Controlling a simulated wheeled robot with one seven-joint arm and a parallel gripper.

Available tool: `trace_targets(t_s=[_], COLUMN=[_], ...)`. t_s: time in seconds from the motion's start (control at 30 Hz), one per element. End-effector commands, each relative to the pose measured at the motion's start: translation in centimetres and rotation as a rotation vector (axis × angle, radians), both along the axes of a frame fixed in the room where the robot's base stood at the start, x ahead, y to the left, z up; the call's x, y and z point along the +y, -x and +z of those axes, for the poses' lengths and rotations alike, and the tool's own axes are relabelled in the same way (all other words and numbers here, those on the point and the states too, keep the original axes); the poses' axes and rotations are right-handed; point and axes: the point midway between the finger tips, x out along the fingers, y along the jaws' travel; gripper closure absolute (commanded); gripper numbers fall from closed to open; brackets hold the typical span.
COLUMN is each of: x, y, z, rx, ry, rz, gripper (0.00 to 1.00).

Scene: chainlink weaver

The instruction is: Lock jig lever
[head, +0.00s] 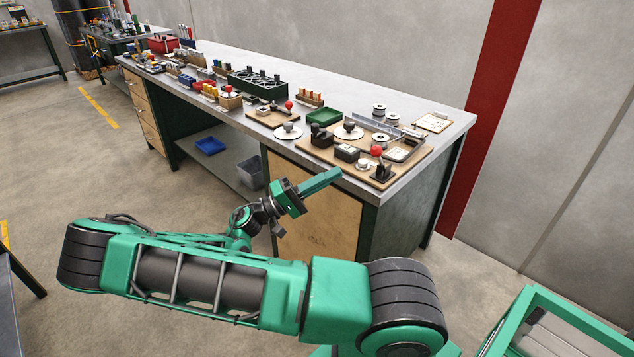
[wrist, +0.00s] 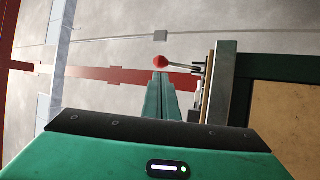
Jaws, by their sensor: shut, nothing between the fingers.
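The jig lever has a red ball knob (head: 376,152) and a black bracket (head: 383,173). It stands at the front right corner of a wooden board (head: 424,151) on the bench. In the wrist view the red knob (wrist: 161,61) shows on a thin rod, just past my fingertips. My gripper (head: 338,172) is shut and empty, in front of the bench edge, with its fingers pointing toward the lever. Its green fingers (wrist: 160,78) lie together in the wrist view. I see no clear contact with the knob, and the gap is hard to judge.
The grey bench top (head: 455,118) is clear toward the back. The board also carries spools, black blocks and discs. A second red-knobbed fixture (head: 288,105) stands farther left, near a green tray (head: 324,117). Below are a grey bin (head: 251,175) and a blue tray (head: 210,146).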

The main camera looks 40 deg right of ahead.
Motion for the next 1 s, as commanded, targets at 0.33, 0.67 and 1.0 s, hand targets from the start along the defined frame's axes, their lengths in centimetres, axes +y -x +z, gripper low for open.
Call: trace_targets(t_s=[0.33,0.67,1.0], x=[-5.1,-7.1,-7.1], y=[2.4,3.3,3.3], z=[2.5,3.4,3.4], rx=[0.001,0.001,0.0], ry=[0.0,0.0,-0.001], rz=[-0.003,0.0,0.001], gripper=[1.0,1.0,1.0])
